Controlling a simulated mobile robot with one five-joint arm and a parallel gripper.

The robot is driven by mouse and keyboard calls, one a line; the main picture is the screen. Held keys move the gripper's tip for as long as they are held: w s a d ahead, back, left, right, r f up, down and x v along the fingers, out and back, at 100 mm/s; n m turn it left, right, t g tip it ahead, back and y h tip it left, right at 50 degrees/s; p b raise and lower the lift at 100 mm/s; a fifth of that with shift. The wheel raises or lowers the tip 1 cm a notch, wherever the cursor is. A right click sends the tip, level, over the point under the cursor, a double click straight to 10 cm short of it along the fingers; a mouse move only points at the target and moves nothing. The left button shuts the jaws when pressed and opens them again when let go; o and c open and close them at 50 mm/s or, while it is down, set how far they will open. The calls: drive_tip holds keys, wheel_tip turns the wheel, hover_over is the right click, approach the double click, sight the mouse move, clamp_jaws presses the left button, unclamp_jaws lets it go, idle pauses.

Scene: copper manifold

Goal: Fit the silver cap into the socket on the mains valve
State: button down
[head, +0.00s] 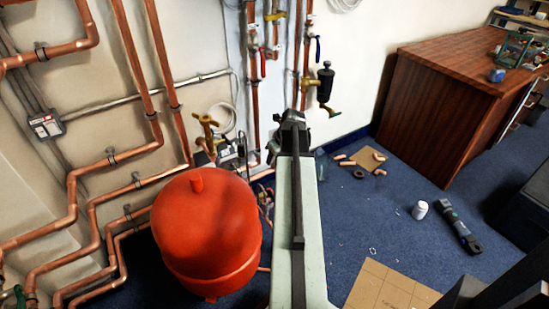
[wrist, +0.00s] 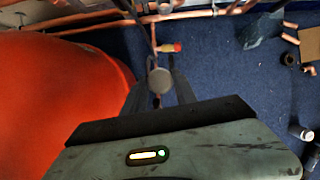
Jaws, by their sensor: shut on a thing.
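My gripper (wrist: 158,88) is shut on a round grey disc-faced piece, the silver cap (wrist: 159,81), which shows between its two dark fingers in the wrist view. Just beyond the cap in the wrist view is a small red and brass fitting (wrist: 170,47) beside a thin copper pipe. A brass valve (head: 207,131) stands behind the red tank in the head view. I cannot tell which fitting is the mains valve, and no socket is clearly visible.
A big red tank (head: 207,235) stands close on the left and also fills the left of the wrist view (wrist: 50,100). Copper pipes (head: 75,190) line the wall. Loose copper pieces (head: 361,160), a white tub (head: 420,209) and cardboard (head: 388,289) lie on blue carpet at right.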

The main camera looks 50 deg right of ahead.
drive_tip(key=shift+r+p, duration=1.95)
drive_tip(key=shift+r, duration=0.2)
drive_tip(key=shift+f, duration=0.1)
